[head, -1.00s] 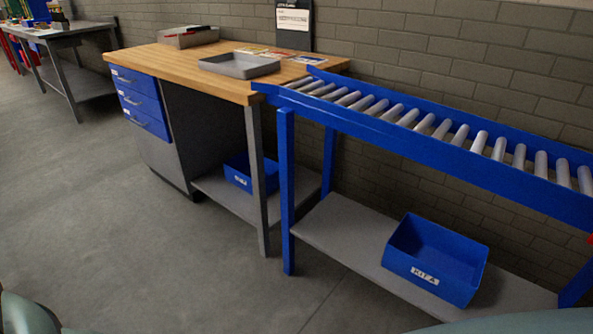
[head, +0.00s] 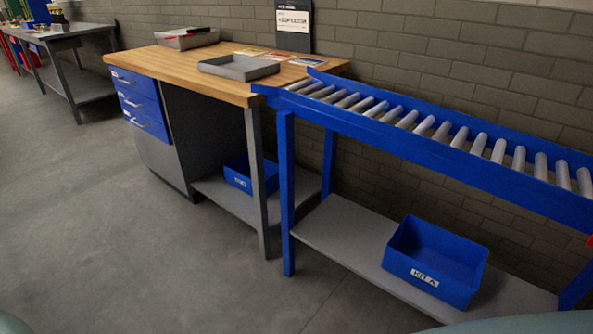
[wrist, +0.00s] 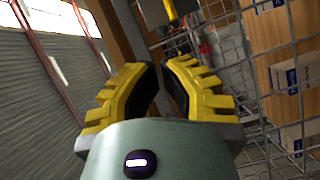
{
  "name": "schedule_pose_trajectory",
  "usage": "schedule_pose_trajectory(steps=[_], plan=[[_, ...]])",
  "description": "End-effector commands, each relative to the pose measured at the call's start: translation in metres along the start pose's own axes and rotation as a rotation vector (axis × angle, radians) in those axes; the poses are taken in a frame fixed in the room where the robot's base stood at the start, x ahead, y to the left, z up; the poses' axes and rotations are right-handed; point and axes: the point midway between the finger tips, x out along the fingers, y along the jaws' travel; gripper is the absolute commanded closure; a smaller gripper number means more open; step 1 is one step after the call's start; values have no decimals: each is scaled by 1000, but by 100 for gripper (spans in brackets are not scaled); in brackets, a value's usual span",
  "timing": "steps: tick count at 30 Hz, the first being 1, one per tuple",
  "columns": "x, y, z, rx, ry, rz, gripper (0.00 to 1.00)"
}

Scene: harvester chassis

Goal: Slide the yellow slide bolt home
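My gripper (wrist: 161,68) shows in the wrist view, with two yellow ridged fingers and black inner pads. The fingers are apart, with a narrow gap at the tips and a wider one toward the palm, and nothing is seen between them. I cannot make out the yellow slide bolt for certain in either view. A yellow piece (wrist: 178,17) with dark parts below it shows beyond the fingertips at the top of the wrist view, apart from them; I cannot tell what it is. The gripper is not in the head view.
The wrist view shows a wire mesh (wrist: 248,75) with cardboard boxes (wrist: 285,50) at right and a grey slatted panel (wrist: 38,100) at left. The head view shows a wooden-topped workbench (head: 150,59), a blue roller conveyor (head: 430,148), a blue bin (head: 432,286) and open floor at left.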

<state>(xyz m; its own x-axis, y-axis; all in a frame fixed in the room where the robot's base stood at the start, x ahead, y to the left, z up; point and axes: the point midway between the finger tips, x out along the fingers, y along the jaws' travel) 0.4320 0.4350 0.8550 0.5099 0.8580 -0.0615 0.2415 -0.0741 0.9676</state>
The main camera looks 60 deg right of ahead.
Motion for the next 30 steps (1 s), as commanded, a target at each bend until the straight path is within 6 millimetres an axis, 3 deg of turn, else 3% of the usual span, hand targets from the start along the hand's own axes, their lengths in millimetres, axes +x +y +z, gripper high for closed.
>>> schedule_pose_trajectory(steps=[8,15,30], plan=[[36,0,4,1,-7,0,100],[41,1,36,0,-7,0,100],[43,1,42,1,-4,1,100]])
